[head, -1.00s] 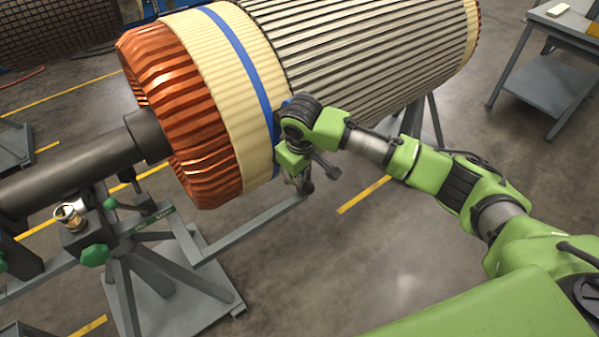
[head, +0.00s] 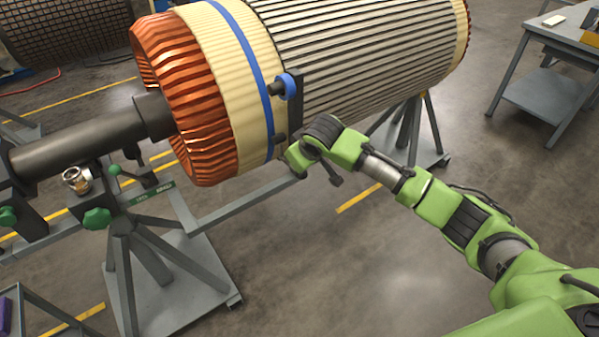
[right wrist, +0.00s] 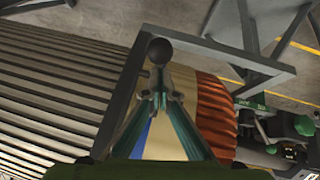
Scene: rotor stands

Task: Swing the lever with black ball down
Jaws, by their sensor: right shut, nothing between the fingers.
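The black ball (right wrist: 160,51) of the lever shows at the top middle of the right wrist view. My right gripper (right wrist: 162,98) is shut and empty. Its fingertips point at the ball and lie just below it in the picture; I cannot tell whether they touch. In the head view my right wrist (head: 318,142) is in front of the lower rotor side, by a black bar (head: 296,95) with a blue knob (head: 287,86). The fingers and the ball are hidden there. My left gripper is out of view.
The large rotor (head: 350,55), with copper end windings (head: 180,100), lies on its shaft (head: 80,145). A grey stand arm (head: 235,205) runs close under my right wrist. A grey table (head: 560,50) stands at the right back.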

